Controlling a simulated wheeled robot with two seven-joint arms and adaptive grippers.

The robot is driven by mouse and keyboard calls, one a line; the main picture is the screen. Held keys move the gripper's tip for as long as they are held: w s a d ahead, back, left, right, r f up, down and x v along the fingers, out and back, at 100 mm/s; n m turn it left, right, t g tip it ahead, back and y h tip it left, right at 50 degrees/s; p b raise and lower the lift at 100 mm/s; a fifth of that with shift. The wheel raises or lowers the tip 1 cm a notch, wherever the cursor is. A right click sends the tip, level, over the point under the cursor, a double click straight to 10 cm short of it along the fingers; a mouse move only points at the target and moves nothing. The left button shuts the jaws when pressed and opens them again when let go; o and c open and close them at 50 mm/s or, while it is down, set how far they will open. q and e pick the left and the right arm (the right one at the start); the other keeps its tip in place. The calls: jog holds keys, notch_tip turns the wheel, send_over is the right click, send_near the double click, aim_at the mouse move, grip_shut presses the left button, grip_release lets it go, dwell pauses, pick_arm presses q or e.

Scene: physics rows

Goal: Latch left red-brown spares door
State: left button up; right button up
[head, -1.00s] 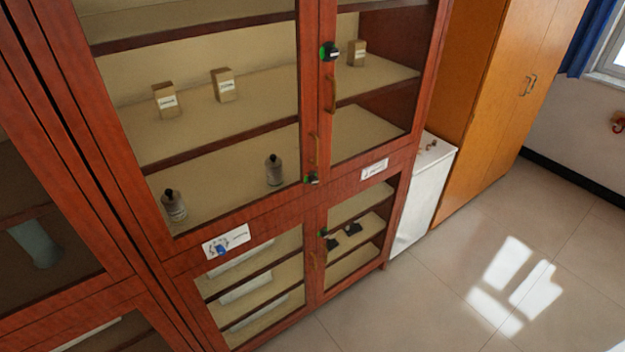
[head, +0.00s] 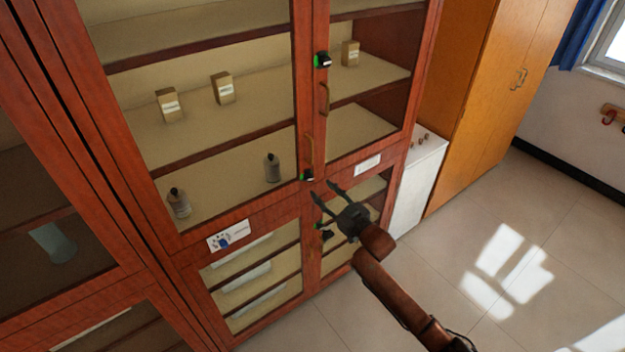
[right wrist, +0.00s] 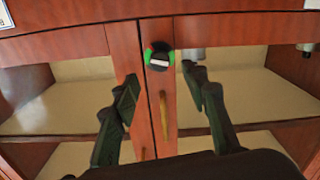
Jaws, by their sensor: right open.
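The red-brown cabinet (head: 240,210) has paired glass doors above and below; its labels are too small to read. The lower left door (head: 305,255) looks closed beside the lower right door. In the right wrist view a black round latch knob (right wrist: 158,56) with a white bar and a green and red ring sits near the meeting stiles. Two upright handles (right wrist: 163,115) hang below it. My right gripper (head: 322,191) is open and empty in front of the rail between upper and lower doors. Its fingers (right wrist: 162,88) frame the stiles, apart from the knob. My left gripper is out of view.
Upper doors carry green-marked latches (head: 322,60) and handles. Boxes (head: 222,88) and bottles (head: 272,168) stand on shelves behind glass. A white low cabinet (head: 415,190) and a tall orange-brown wardrobe (head: 490,100) stand to the right. The floor (head: 490,240) in front is clear.

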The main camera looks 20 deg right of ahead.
aim_at(311, 180)
jog(key=x, duration=0.7)
jog(key=shift+w+f, duration=0.15)
jog(key=shift+c, duration=0.7)
grip_shut()
